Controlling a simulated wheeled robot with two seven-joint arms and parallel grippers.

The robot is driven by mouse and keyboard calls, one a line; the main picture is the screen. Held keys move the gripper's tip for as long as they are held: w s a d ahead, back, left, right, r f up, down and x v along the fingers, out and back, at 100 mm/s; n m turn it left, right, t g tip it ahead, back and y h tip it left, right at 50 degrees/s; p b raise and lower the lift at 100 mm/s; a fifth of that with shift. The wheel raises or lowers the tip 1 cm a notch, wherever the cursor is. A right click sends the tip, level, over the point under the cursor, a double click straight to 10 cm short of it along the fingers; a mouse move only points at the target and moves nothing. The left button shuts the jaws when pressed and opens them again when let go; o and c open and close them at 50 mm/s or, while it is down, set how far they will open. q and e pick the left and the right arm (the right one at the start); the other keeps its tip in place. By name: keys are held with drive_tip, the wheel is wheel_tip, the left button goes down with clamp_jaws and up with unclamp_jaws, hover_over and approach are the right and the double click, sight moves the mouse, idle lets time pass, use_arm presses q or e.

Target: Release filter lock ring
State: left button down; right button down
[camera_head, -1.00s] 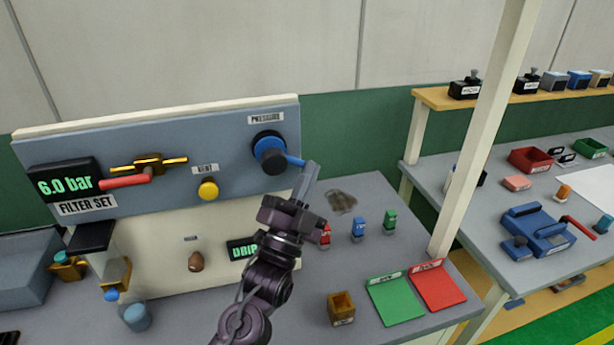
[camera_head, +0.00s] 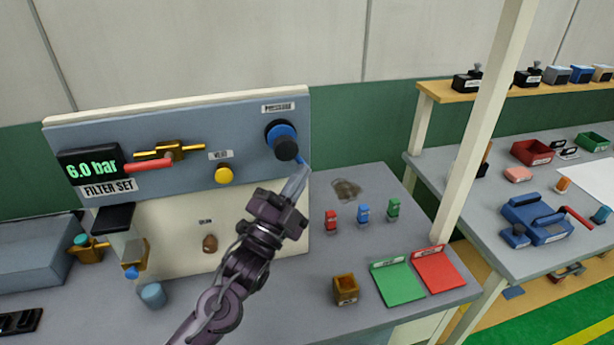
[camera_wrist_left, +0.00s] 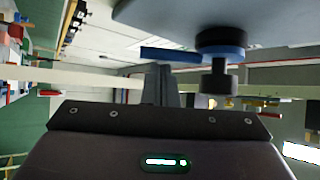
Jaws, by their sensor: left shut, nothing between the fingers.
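On the grey upper panel, a blue ring (camera_head: 280,131) with a black knob (camera_head: 287,149) sits below a label that seems to read PRESSURE. A blue lever (camera_head: 303,160) sticks out from it, down and to the right. No label that I can read names a lock ring. My left gripper (camera_head: 297,181) is shut and empty, its tips close to the lever's lower end. In the left wrist view the shut fingers (camera_wrist_left: 160,85) are just below the blue lever (camera_wrist_left: 172,54); I cannot tell whether they touch. My right gripper is not in view.
The panel carries a 6.0 bar display (camera_head: 91,168), a red handle (camera_head: 149,165) and a yellow knob (camera_head: 224,175). Small red, blue and green pieces (camera_head: 363,212) stand on the bench. A brown box (camera_head: 345,289), green tray (camera_head: 398,284) and red tray (camera_head: 440,270) lie in front.

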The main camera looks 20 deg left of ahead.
use_arm(q)
drive_tip(key=shift+s+a, duration=0.15)
drive_tip(key=shift+a, duration=0.4)
drive_tip(key=shift+r, duration=0.1)
idle(0.5)
idle(0.4)
